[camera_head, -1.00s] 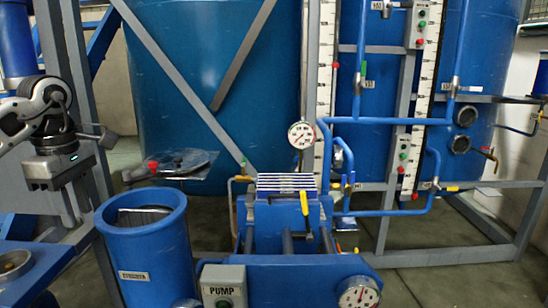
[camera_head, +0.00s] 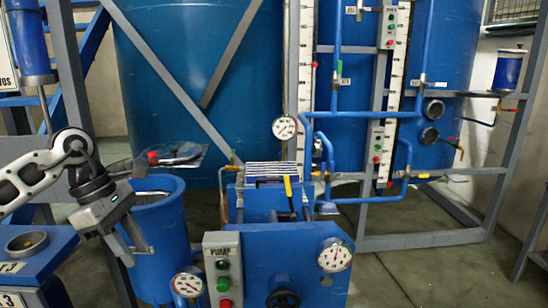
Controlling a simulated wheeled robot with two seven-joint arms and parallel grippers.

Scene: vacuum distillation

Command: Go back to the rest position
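My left gripper (camera_head: 137,213) is at the left, in front of the blue bucket (camera_head: 165,245) and partly covering it. It is black and grey, and its fingers look spread with nothing between them. My white and black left arm comes in from the left edge. My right gripper is not in view.
A blue pump unit with a grey PUMP switch box (camera_head: 223,272) and round gauges (camera_head: 335,254) stands in front. Large blue tanks (camera_head: 195,80) and grey frames stand behind. Floor (camera_head: 430,265) is bare at right.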

